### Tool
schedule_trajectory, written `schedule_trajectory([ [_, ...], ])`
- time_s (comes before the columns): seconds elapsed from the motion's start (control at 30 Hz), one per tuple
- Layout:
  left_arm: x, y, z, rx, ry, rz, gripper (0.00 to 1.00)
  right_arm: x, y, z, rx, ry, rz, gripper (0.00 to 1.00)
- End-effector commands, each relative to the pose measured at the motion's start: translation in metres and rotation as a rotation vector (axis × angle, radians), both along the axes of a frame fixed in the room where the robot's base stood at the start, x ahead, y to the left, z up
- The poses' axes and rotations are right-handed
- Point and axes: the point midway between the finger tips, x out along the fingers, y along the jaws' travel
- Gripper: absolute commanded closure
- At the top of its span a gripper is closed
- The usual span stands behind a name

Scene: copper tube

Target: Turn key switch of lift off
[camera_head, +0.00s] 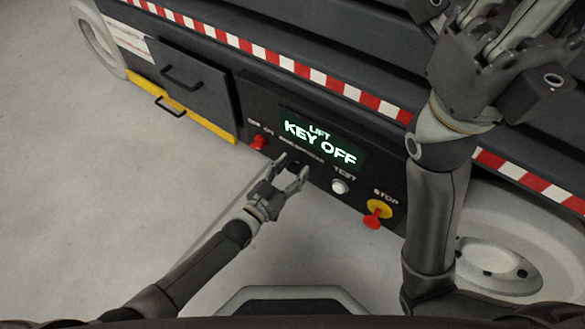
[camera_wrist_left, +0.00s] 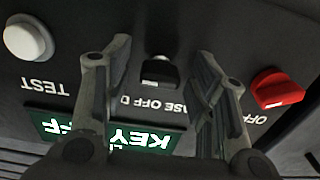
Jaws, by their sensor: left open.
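The lift's control panel carries a display (camera_head: 320,143) that reads "LIFT KEY OFF". The key switch (camera_wrist_left: 159,71), a small dark knob with a pale top, sits on the panel under the "BASE OFF" lettering, part of which is hidden. In the left wrist view, turned upside down, it shows between my left gripper's (camera_wrist_left: 160,65) two spread fingers, with gaps on both sides. In the head view my left gripper (camera_head: 294,166) is open close to the panel, below the display. My right gripper (camera_head: 485,50) is raised at the top right, away from the switch; its jaw state is unclear.
A red switch (camera_head: 259,142) is left of my left gripper, and a white TEST button (camera_head: 340,186) is to its right. A red stop button on a yellow base (camera_head: 376,212) is farther right. A wheel (camera_head: 497,262) stands at the lower right. Floor is clear at left.

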Motion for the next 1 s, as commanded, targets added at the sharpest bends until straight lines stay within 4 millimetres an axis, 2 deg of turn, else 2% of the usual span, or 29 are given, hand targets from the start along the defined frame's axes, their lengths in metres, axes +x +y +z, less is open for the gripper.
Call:
schedule_trajectory([
  [0.5,-0.080,0.057,-0.001,0.002,0.003,0.000,0.48,-0.001,0.000,0.000,0.001,-0.001,0.001,1.00],
  [0.7,-0.092,0.067,-0.001,0.001,0.001,-0.001,0.48,-0.001,0.000,0.000,0.001,-0.001,0.001,1.00],
  [1.0,-0.093,0.067,-0.001,0.001,0.001,0.000,0.48,-0.001,0.000,0.000,0.001,-0.001,0.001,1.00],
])
